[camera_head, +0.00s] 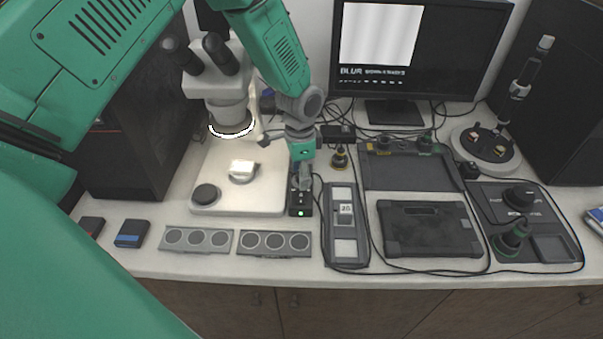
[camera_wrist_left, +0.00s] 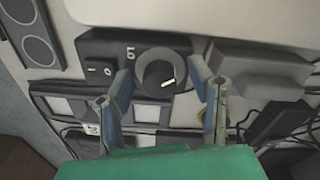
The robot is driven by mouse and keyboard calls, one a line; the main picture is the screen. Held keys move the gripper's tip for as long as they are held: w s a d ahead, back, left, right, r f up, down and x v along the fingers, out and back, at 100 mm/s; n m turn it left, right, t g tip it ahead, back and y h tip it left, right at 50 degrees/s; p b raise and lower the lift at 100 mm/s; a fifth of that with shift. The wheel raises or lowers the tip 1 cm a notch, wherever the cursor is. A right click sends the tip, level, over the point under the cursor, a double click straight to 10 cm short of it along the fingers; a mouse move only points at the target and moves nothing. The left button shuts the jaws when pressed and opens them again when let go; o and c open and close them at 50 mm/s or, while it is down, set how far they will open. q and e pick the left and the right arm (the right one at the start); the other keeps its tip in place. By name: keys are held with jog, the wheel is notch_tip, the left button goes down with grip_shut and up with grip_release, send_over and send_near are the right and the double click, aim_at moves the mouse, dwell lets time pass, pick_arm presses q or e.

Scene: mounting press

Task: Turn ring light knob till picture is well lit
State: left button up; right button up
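The ring light knob (camera_wrist_left: 160,75) is a dark round dial with a white pointer mark, on a black control box (camera_wrist_left: 100,48). In the head view the box (camera_head: 300,209) shows a green lamp, and the knob is hidden by my gripper. My left gripper (camera_head: 302,183) points down over the box. In the left wrist view its two fingers (camera_wrist_left: 163,82) stand on either side of the knob, with small gaps visible. The ring light (camera_head: 231,131) glows white under the microscope head. The monitor (camera_head: 418,45) shows a nearly white, washed-out picture and the text "BLUR". My right gripper is not in view.
The microscope (camera_head: 221,83) and its pale base (camera_head: 225,205) stand left of the box. Two grey trays with round wells (camera_head: 274,243) lie in front. Black cables run behind and around the box.

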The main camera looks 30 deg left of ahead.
pick_arm(q)
jog(key=shift+w+r, duration=0.1)
jog(key=shift+w+r, duration=0.1)
jog(key=shift+r, duration=0.2)
notch_tip(320, 180, up, 11)
jog(key=shift+a, duration=0.15)
dwell(1.6)
